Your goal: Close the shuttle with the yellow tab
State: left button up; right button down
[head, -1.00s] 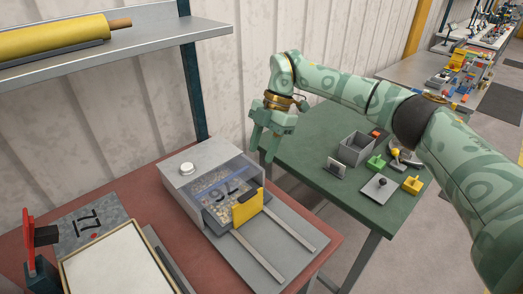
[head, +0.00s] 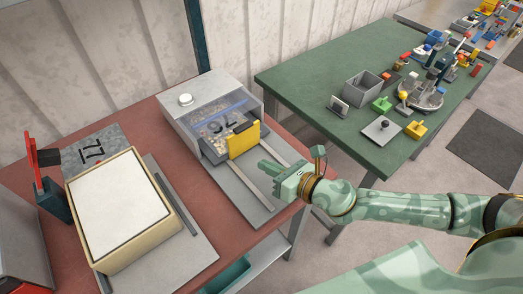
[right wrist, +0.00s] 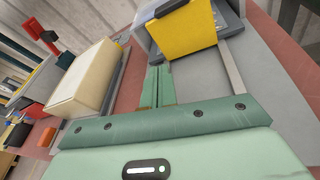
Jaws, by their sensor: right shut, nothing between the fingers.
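The shuttle (head: 211,153) is a grey tray with a yellow tab (head: 244,140) on its front and a black piece on top of the tab. It sticks partly out of the grey housing (head: 203,92), under a clear bluish cover, above two rails (head: 245,188). My right gripper (head: 264,168) is shut and empty, low over the rails, in front of the tab. In the right wrist view its closed fingers (right wrist: 158,86) point toward the yellow tab (right wrist: 187,33); I cannot tell whether they touch it. My left gripper is not in view.
A cream-framed white panel (head: 122,205) stands on the red bench at left, near a red-handled tool (head: 40,165). A green table (head: 330,75) at right carries a grey bin (head: 366,88) and small colored parts. The plate in front of the shuttle is otherwise clear.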

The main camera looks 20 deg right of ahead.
aim_at(247, 141)
jog(key=s+d+h, duration=0.1)
jog(key=s+d+f+n+h, duration=0.1)
jog(key=d, duration=0.1)
jog(key=shift+s+d+f+t+h, duration=0.15)
jog(key=shift+s+d+t+h, duration=0.05)
jog(key=shift+s+t+h, duration=0.15)
jog(key=shift+d+f, duration=0.1)
jog(key=shift+d, duration=0.1)
jog(key=x, duration=0.4)
jog(key=b+x, duration=0.1)
jog(key=x, duration=0.7)
jog(key=shift+w+a+r+b, duration=0.15)
jog(key=shift+w+r+b, duration=0.1)
jog(key=shift+w+b, duration=0.2)
jog(key=shift+w+a, duration=0.15)
jog(key=shift+w, duration=0.25)
jog(key=w, duration=0.1)
jog(key=w+a, duration=0.1)
jog(key=w, duration=0.1)
jog(key=w+p, duration=0.1)
jog(key=shift+w+a+r, duration=0.15)
jog(key=shift+w+a, duration=0.2)
jog(key=shift+w, duration=0.05)
jog(key=shift+d, duration=0.1)
